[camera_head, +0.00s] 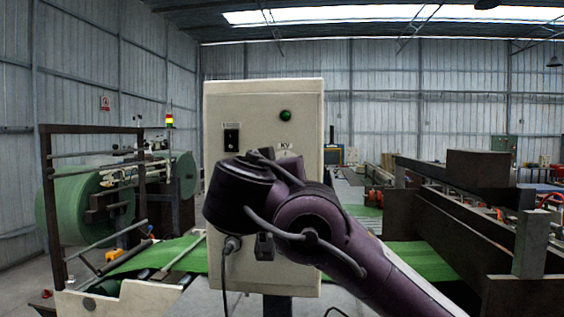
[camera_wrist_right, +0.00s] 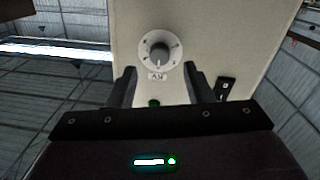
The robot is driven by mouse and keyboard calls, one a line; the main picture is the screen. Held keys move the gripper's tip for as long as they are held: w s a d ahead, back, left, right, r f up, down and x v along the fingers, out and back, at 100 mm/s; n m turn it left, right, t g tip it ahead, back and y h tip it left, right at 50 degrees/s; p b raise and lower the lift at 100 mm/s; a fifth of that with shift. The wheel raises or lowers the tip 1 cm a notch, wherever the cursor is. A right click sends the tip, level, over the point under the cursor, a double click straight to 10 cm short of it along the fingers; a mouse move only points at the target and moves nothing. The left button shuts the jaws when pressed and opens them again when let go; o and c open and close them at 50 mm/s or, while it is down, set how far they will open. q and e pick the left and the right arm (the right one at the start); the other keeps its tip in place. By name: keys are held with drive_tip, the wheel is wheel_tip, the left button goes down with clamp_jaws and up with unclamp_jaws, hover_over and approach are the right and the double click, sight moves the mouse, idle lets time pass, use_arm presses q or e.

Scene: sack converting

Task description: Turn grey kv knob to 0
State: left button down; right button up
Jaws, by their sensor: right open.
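The grey KV knob (camera_wrist_right: 159,52) sits on a round white dial with dark marks on the cream control box. In the right wrist view the picture is turned over, and the KV label (camera_wrist_right: 157,76) reads upside down. My right gripper (camera_wrist_right: 158,72) is open, its two dark fingers apart on either side of the label, with the knob just beyond the tips. Nothing is between the fingers. In the head view my right arm covers the knob, and only the KV label (camera_head: 284,146) shows above it. My left gripper is not in view.
The control box (camera_head: 262,100) carries a green lamp (camera_head: 285,115) and a black switch (camera_head: 231,137). A plug with a cable (camera_head: 231,245) hangs at its lower left. A machine with a green roll (camera_head: 75,210) stands left, and dark machine frames (camera_head: 450,235) stand right.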

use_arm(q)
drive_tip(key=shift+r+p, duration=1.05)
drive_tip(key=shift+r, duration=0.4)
use_arm(e)
drive_tip(key=shift+x, duration=2.35)
drive_tip(key=shift+c, duration=0.3)
